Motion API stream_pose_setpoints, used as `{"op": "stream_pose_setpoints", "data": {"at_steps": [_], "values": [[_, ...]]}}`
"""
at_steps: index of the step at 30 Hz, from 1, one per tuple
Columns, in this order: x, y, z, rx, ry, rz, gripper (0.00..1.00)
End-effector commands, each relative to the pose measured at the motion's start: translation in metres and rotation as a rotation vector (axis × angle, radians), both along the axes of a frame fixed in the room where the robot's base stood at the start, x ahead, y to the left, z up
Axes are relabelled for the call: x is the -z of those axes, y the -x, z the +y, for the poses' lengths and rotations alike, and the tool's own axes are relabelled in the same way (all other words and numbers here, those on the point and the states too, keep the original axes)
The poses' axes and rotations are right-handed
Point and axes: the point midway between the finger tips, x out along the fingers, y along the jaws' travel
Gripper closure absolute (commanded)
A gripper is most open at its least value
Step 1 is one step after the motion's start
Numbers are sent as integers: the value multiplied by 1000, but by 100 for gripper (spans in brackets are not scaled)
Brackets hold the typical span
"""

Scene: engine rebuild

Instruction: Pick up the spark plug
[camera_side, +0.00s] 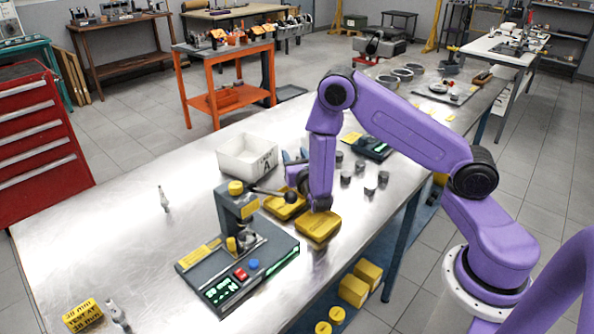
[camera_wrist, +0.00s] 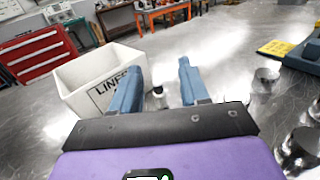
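A slim white spark plug (camera_side: 164,198) stands upright on the metal bench at the left in the side view. A similar pale part (camera_side: 118,312) is at the front left, beside a yellow labelled block. My gripper (camera_side: 295,156) is low over the bench beside the white bin, far right of the standing plug. In the wrist view its blue fingers (camera_wrist: 161,72) are apart. A small part with a pale top and dark body (camera_wrist: 158,96) shows in the gap between them; its lower end is hidden. I cannot tell what it is or whether it touches the fingers.
A white bin (camera_side: 247,157) stands left of my gripper, its wall close to the left finger in the wrist view (camera_wrist: 76,98). A press fixture (camera_side: 238,262) and yellow trays (camera_side: 318,226) are in front. Small dark cylinders (camera_side: 370,190) stand right. The bench's left side is mostly clear.

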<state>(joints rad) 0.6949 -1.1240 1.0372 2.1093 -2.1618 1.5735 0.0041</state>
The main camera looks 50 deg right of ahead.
Motion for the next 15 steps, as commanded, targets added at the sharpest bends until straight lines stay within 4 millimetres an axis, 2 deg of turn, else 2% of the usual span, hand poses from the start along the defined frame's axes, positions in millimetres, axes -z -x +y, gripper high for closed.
{"op": "stream_pose_setpoints", "data": {"at_steps": [1,4,15], "values": [[0,0,0,0,0,0,68],[0,0,0,0,0,0,100],[-1,0,0,0,0,0,100]]}}
